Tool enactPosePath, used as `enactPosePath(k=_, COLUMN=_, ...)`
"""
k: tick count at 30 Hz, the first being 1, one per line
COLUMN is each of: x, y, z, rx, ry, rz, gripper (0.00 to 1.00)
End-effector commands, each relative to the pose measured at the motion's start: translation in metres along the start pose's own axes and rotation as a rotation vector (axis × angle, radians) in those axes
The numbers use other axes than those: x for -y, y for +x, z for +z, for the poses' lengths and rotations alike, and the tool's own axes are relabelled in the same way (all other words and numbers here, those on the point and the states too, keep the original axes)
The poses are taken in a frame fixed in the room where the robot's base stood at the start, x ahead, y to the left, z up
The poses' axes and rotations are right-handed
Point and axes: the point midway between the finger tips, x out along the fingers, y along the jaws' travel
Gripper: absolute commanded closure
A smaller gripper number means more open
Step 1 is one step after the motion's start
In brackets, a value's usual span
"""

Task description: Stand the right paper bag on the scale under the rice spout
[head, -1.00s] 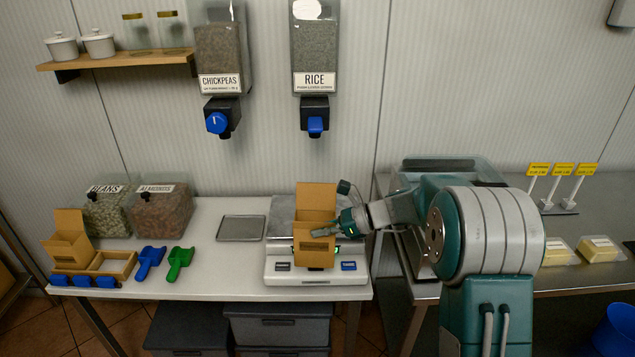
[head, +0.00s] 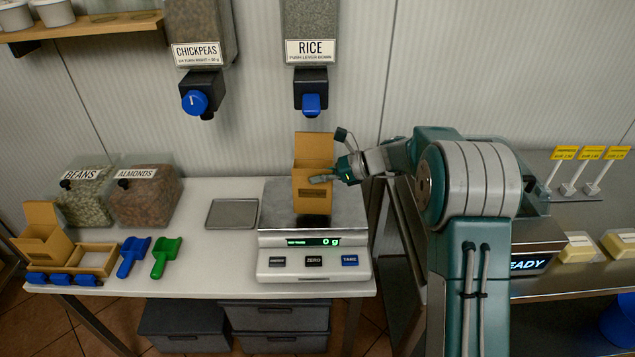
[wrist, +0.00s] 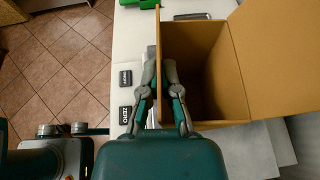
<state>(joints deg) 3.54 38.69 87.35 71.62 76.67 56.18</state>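The right paper bag (head: 312,190), brown, upright and open-topped with a tall back flap, is above the scale's metal plate. The wrist view looks down into its empty inside (wrist: 190,70). My gripper (head: 328,178) is shut on one wall of the bag, a finger on each side of it, as the wrist view also shows (wrist: 160,75). The scale (head: 272,262) reads 0 g, and a dark shadow lies under the bag, so it seems held just off the plate. The rice spout (head: 311,103), with its blue push lever, is on the wall above and behind the bag.
Another brown bag (head: 42,240) stands at the far left by a wooden tray (head: 98,262). Blue and green scoops (head: 165,258), a flat metal tray (head: 232,213) and bean and almond bins (head: 145,200) share the table. The chickpeas dispenser (head: 196,92) hangs left of the rice.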

Motion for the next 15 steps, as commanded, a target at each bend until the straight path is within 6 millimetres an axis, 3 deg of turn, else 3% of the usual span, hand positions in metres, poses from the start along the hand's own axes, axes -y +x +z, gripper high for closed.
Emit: enactPosePath(k=15, x=0.062, y=0.007, z=-0.005, rx=0.000, ry=-0.001, rz=0.001, gripper=1.00)
